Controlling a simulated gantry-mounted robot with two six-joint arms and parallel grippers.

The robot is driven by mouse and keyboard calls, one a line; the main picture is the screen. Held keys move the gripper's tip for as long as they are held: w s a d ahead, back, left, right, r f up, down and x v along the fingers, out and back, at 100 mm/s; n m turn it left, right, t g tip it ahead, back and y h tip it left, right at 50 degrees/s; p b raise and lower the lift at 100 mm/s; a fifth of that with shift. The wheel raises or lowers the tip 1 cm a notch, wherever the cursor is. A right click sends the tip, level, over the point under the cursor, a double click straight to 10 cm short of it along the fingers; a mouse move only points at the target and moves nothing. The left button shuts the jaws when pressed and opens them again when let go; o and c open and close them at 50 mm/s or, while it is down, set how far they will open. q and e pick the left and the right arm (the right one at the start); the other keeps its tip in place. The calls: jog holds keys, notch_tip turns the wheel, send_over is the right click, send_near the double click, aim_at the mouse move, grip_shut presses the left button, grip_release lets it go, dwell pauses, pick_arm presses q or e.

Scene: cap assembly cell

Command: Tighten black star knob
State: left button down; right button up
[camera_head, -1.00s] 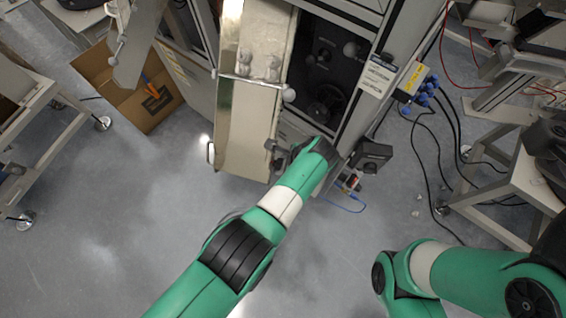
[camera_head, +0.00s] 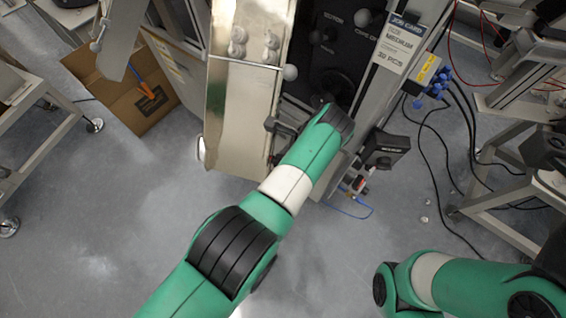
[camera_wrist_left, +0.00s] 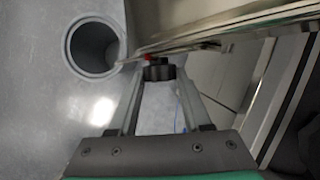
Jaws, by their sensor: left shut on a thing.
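The black star knob (camera_wrist_left: 159,71) shows in the left wrist view, at the far end of my left gripper, beside a metal edge and a small red part. My left gripper (camera_wrist_left: 158,78) is shut on the knob, with one finger on each side of it. In the head view my left arm reaches up to the lower front of the machine, and its wrist hides the knob and most of the gripper. My right arm shows at the lower right of the head view, but its gripper is out of view.
A long metal chute (camera_head: 228,115) runs beside my left wrist in the head view. A black box-shaped device (camera_head: 384,150) sits just right of the wrist. A cardboard box (camera_head: 120,90) stands at the upper left. The floor left of my left arm is clear.

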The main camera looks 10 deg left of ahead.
pick_arm(q)
jog(key=shift+c, duration=1.7)
grip_release()
jog(key=p+v, duration=0.1)
jog(key=v, duration=1)
jog(key=shift+r+p, duration=0.3)
jog(key=shift+p, duration=0.05)
jog(key=shift+d, duration=0.1)
